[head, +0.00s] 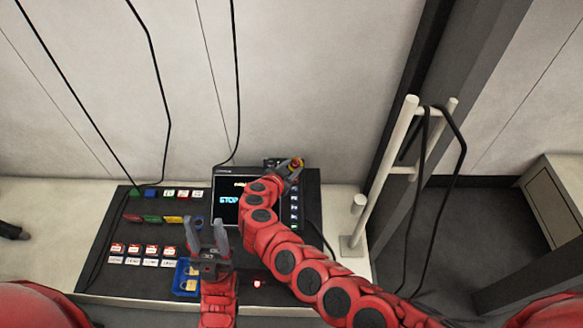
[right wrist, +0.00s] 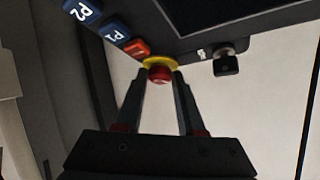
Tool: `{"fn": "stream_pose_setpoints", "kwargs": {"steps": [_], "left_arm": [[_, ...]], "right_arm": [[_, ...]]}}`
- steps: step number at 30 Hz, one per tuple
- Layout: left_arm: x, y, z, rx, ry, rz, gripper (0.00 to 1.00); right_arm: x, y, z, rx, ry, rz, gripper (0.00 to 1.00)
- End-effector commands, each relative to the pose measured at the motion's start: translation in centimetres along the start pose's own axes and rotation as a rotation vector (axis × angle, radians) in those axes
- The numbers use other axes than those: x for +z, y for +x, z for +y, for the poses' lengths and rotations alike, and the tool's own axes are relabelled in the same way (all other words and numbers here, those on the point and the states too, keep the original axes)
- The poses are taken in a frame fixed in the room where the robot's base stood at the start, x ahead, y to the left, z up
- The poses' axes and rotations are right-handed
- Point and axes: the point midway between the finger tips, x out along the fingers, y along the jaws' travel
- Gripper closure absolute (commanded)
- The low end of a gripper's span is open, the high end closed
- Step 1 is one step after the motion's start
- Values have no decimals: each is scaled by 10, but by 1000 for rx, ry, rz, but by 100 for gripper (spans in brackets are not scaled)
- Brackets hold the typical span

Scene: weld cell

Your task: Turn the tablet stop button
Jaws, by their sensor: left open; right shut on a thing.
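The tablet (head: 228,206) lies on the dark panel, its screen showing "STOP" and partly hidden by my right arm. The red stop button (head: 296,163) with its yellow collar is at the tablet's upper right corner. In the right wrist view the red button (right wrist: 160,74) sits between the fingertips of my right gripper (right wrist: 161,80), below the yellow collar (right wrist: 160,62). My right gripper, also in the head view (head: 292,172), is shut on the button. My left gripper (head: 207,228) is open and empty, fingers pointing up the panel, left of the tablet's lower part.
The dark panel (head: 112,226) carries several coloured pieces and labelled red-and-white blocks. A blue bin (head: 183,279) stands beside my left gripper. A white post frame (head: 390,170) with hanging cables rises at the right. Cables hang down the wall behind.

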Motion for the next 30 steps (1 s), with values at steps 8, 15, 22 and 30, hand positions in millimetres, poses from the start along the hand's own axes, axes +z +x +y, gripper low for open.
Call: {"fn": "stream_pose_setpoints", "kwargs": {"steps": [8, 15, 22, 30], "left_arm": [[0, 0, 0, 0, 0, 0, 50], [0, 0, 0, 0, 0, 0, 50], [0, 2, 0, 0, 0, 0, 50], [-3, 18, -1, 0, 0, 0, 50]], "right_arm": [[-1, 1, 1, 1, 0, 2, 31], [-1, 0, 0, 0, 0, 1, 31], [-1, 0, 1, -3, -6, 0, 31], [-4, -1, 4, -57, -71, -3, 31]]}}
